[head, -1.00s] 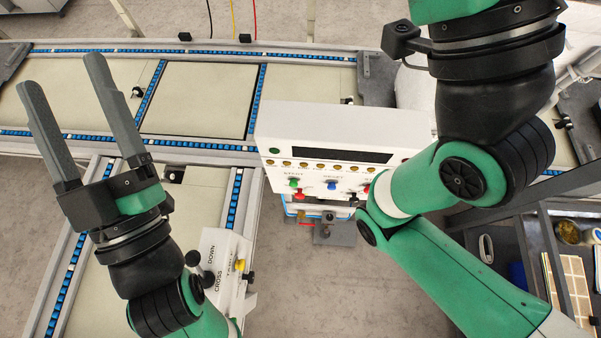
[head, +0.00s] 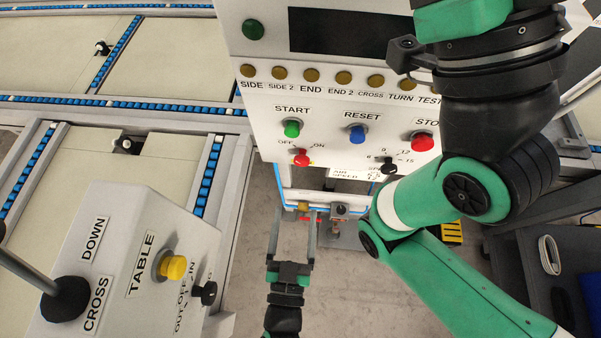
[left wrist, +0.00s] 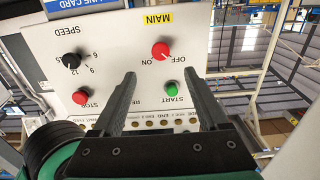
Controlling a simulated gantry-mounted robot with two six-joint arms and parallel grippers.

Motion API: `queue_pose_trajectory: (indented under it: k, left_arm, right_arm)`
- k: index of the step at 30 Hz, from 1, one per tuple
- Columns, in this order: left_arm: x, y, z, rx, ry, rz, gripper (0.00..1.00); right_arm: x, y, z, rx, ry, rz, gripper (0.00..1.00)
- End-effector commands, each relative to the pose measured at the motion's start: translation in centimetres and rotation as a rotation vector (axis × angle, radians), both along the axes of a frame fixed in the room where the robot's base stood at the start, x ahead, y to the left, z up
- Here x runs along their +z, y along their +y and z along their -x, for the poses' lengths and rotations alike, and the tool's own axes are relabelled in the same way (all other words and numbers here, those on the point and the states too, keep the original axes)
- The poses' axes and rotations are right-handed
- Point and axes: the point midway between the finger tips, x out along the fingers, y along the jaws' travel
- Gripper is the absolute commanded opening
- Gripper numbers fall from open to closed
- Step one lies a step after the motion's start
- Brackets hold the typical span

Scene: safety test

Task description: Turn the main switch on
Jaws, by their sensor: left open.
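The main switch is a red knob (head: 301,158) between OFF and ON marks, low on the left of the white control panel (head: 262,90). It shows again in the left wrist view as a red knob (left wrist: 161,49) beside a yellow MAIN label (left wrist: 158,18), with the panel upside down. I cannot tell for sure which mark it points at. My left gripper (head: 294,222) is open and empty, pointing up below the switch in the head view. In the left wrist view its fingertips (left wrist: 158,82) straddle the line to the knob, apart from it. My right gripper is out of view.
Green START (head: 292,129), blue RESET (head: 357,135) and red STOP (head: 422,142) buttons sit close above and right of the switch. A black speed knob (head: 388,167) is further right. A table control box (head: 130,235) with a lever stands at the left.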

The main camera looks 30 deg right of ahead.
Motion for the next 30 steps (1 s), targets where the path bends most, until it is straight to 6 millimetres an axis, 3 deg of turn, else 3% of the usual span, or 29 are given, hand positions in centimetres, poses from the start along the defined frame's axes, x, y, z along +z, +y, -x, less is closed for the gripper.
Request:
queue_pose_trajectory:
  k: [5, 18, 29, 30]
  left_arm:
    - [0.2, -0.9, -1.5, 0.002, -0.003, 0.003, 0.77]
    - [0.0, -5.7, -8.9, 0.002, -0.001, 0.002, 0.77]
    - [0.2, -6.2, -9.8, 0.002, -0.002, 0.001, 0.77]
    - [0.2, -6.2, -9.8, 0.002, -0.001, 0.002, 0.73]
  right_arm:
    - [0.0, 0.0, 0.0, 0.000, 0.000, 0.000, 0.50]
    - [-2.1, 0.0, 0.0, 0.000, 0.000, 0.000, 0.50]
    - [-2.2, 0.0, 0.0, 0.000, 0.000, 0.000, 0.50]
    - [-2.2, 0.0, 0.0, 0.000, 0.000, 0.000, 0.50]
